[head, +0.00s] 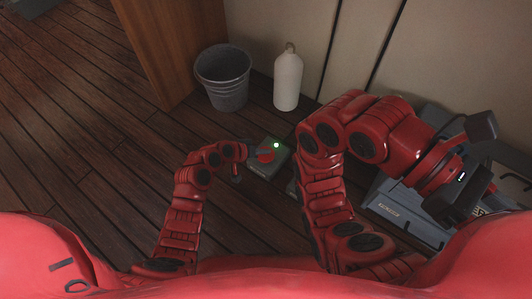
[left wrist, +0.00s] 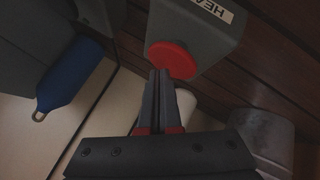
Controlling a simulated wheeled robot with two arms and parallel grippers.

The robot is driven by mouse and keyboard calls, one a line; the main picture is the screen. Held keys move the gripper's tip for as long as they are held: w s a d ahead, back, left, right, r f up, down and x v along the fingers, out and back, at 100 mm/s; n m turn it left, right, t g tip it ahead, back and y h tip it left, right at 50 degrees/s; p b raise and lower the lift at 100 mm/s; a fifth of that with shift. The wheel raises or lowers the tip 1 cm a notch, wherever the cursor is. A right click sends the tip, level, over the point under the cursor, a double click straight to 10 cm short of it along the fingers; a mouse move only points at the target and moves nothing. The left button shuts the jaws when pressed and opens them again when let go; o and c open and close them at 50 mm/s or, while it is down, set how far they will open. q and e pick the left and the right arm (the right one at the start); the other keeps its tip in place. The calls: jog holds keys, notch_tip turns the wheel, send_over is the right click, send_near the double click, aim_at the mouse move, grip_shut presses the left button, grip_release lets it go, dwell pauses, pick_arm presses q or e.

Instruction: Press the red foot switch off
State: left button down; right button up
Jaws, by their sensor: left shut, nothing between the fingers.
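The foot switch is a grey-green box (head: 266,172) on the floor with a round red button (head: 267,156) and a lit green lamp (head: 276,145). The red button (left wrist: 172,60) also shows close up in the left wrist view, on the grey housing (left wrist: 195,28) with a partly cut-off label. My left gripper (head: 250,152) is at the button's left side in the head view. Its fingers (left wrist: 161,74) are shut and empty, with the tips right at the button's edge; I cannot tell whether they touch. My right gripper (head: 470,190) is raised at the right, its fingers unclear.
A grey bucket (head: 223,78) and a white bottle (head: 288,80) stand behind the switch by the wall. A grey case (head: 405,212) lies at the right, partly behind my right arm. A blue object with a loop (left wrist: 72,75) shows in the left wrist view. Floor at left is clear.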

aim_at(263, 156)
dwell(0.4)
pick_arm(q)
jog(key=shift+f, duration=0.45)
dwell(0.3)
jog(key=shift+r, duration=0.45)
jog(key=shift+r+p, duration=0.1)
jog(key=shift+p, duration=0.25)
notch_tip(263, 156, up, 6)
jog(key=p, duration=0.5)
